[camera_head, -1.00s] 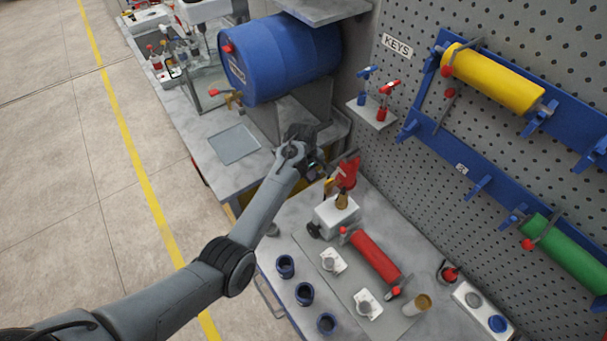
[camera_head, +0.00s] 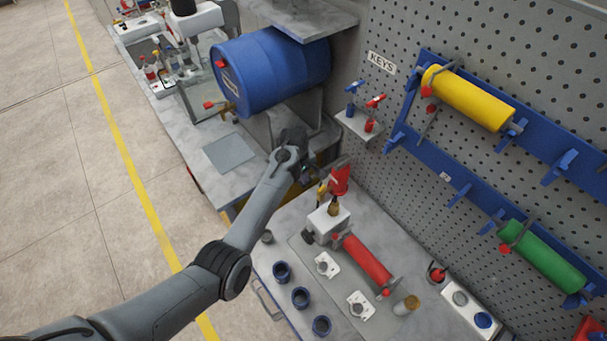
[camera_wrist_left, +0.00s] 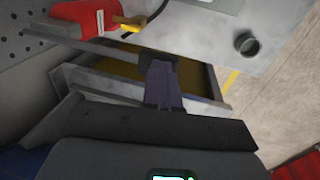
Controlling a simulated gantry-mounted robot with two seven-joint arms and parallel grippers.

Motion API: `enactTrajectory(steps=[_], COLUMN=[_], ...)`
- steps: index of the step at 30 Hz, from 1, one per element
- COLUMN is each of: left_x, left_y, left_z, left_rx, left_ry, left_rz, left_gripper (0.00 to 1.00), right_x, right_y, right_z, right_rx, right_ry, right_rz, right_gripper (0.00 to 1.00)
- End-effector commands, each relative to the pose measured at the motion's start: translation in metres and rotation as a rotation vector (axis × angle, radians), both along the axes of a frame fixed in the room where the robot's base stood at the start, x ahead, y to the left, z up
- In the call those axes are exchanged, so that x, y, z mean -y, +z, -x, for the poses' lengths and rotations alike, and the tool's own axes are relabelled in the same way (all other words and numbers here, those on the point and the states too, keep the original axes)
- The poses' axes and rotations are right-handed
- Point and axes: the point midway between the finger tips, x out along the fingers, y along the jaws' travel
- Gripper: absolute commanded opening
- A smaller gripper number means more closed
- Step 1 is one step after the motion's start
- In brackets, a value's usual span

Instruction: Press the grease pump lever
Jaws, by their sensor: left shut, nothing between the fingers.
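A red container with a yellow spout-like part (camera_head: 340,180) stands on the near bench, beside a white block (camera_head: 327,220). It also shows at the top of the left wrist view (camera_wrist_left: 85,18), with its yellow part pointing right. I cannot tell for certain which part is the grease pump lever. My left gripper (camera_head: 294,137) is up and left of the red container in the head view, apart from it. In the left wrist view its dark fingers (camera_wrist_left: 160,72) are together and empty, over a recess between the benches. My right gripper is not in view.
A blue drum (camera_head: 270,75) lies above the far bench, right of the grey plate (camera_head: 228,152). A red cylinder (camera_head: 367,260), blue cups and white fixtures lie on the near bench. A pegboard (camera_head: 430,140) with yellow and green cylinders closes off the right side.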

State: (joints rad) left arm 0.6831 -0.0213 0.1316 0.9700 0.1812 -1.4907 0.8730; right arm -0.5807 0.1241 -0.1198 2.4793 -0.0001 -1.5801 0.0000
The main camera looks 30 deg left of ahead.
Motion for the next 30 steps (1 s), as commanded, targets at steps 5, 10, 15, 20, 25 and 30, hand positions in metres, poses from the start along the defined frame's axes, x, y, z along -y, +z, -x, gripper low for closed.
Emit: enactTrajectory(steps=[5,10,15,20,25,30], left_x=[-0.003,-0.004,-0.005,-0.005,-0.005,-0.005], left_y=[0.037,0.069,0.091,0.101,0.104,0.104], left_z=[0.004,0.007,0.010,0.011,0.012,0.012], left_rx=[0.004,0.003,0.003,0.002,0.001,0.001], left_ry=[0.002,0.000,-0.001,-0.001,-0.001,-0.001], left_rz=[-0.001,-0.001,0.000,0.001,0.001,0.001], left_gripper=[0.00,0.00,0.00,0.00,0.00,0.00], right_x=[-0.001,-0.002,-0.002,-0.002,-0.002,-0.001], right_y=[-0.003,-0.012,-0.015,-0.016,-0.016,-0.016], right_z=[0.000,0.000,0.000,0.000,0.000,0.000], right_rx=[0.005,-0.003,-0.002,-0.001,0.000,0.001], right_ry=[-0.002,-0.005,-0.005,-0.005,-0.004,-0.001], right_rz=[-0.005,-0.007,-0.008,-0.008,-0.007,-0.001], right_gripper=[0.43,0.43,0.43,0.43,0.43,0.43])
